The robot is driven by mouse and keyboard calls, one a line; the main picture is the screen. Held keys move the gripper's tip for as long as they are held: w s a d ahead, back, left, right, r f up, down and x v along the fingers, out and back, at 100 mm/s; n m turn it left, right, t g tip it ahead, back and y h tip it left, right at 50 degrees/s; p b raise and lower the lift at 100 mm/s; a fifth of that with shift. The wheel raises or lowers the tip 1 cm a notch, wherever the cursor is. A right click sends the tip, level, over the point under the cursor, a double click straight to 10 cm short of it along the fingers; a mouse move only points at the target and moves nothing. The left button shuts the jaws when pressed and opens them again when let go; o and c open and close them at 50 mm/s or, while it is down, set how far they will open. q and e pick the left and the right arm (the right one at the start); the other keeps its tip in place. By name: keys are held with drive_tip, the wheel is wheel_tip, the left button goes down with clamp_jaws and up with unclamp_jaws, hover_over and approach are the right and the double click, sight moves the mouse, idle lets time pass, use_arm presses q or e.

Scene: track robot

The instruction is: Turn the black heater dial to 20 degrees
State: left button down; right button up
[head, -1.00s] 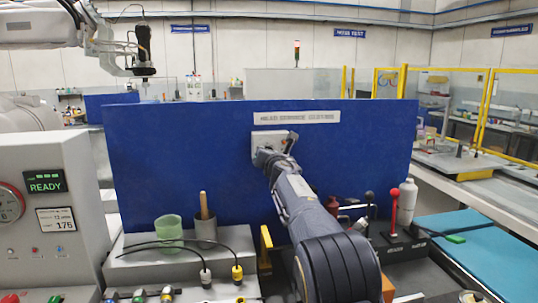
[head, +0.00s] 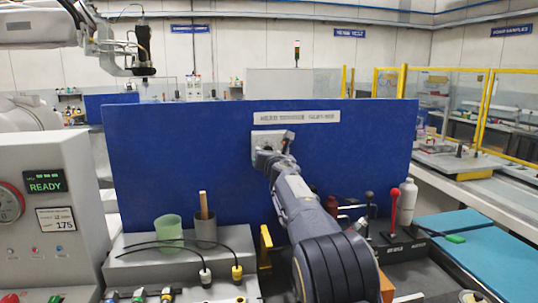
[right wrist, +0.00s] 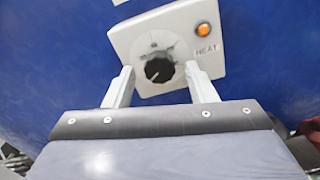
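The black heater dial (right wrist: 159,70) is a round knob on a pale control plate (right wrist: 140,34), with a white pointer mark toward its lower left in the right wrist view. The scale markings around it are too blurred to read. My right gripper (right wrist: 159,75) is open, with one pale finger on each side of the dial and a gap to it on both sides. In the head view my right gripper (head: 268,158) is in front of the plate (head: 262,136) and hides the dial. My left gripper is not in view.
The plate is on a blue upright panel (head: 180,180). An orange lamp (right wrist: 203,30) and a HEAT label are beside the dial. A green cup (head: 168,230), a grey cup (head: 205,232) and cables stand left of my arm; a red-knobbed lever (head: 393,205) is at right.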

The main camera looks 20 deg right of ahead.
drive_tip(key=b+v, duration=0.5)
drive_tip(key=v, duration=0.2)
drive_tip(key=shift+s, duration=0.4)
